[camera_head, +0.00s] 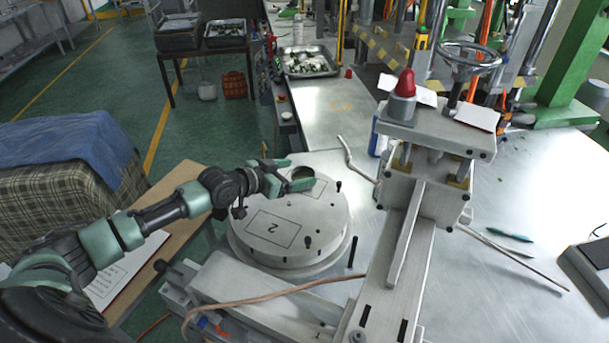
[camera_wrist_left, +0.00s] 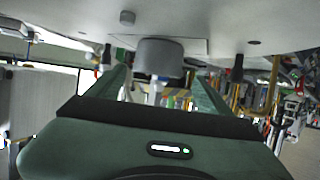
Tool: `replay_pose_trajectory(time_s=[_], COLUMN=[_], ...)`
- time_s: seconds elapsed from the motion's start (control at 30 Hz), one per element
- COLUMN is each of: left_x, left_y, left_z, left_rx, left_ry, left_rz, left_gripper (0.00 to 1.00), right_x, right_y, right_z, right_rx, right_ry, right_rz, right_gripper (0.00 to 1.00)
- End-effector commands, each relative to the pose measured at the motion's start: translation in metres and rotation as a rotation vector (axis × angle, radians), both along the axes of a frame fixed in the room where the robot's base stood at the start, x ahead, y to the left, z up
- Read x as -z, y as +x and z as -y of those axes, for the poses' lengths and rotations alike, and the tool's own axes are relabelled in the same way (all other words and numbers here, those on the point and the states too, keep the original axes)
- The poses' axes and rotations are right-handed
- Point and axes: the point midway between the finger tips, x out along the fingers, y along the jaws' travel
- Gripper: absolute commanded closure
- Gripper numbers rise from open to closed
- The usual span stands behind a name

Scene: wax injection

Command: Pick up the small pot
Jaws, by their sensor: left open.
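The small pot (camera_head: 303,172) stands on the far part of the round grey turntable (camera_head: 325,217); in the head view it shows as a small dark-topped shape, partly hidden by my left gripper (camera_head: 296,174). That gripper is open, low over the turntable, with its green fingers to either side of the pot. In the left wrist view, which looks upside down, the grey pot (camera_wrist_left: 160,57) appears between the two spread fingers of my left gripper (camera_wrist_left: 160,85). I cannot tell whether either finger touches it. My right gripper is not in view.
Black pegs (camera_head: 308,242) stand up from the turntable. A grey machine with a red-topped post (camera_head: 405,84) is right of it. A cable (camera_head: 270,300) crosses in front. A metal table (camera_head: 500,235) spreads to the right, with a thin rod and green tools on it.

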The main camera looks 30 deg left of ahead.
Motion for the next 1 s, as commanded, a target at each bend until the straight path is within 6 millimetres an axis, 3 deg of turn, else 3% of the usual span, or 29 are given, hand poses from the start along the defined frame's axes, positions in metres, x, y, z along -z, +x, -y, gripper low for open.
replay_pose_trajectory(time_s=[0.17,0.43,0.73,0.77,1.0], left_x=[0.006,0.024,0.028,0.028,0.028], left_y=[0.016,0.044,0.048,0.048,0.048], left_z=[0.008,0.021,0.023,0.023,0.023], left_rx=[0.000,0.000,0.001,0.001,0.001], left_ry=[-0.002,0.000,0.001,0.001,0.001], left_rz=[0.000,0.001,0.000,0.000,0.000], left_gripper=[0.19,0.19,0.19,0.22,0.87], right_x=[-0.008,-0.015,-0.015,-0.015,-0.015], right_y=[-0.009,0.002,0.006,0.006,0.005], right_z=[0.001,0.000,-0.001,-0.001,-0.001], right_rx=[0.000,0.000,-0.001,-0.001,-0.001], right_ry=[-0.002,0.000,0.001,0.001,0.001], right_rz=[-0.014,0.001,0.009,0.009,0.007], right_gripper=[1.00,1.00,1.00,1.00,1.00])
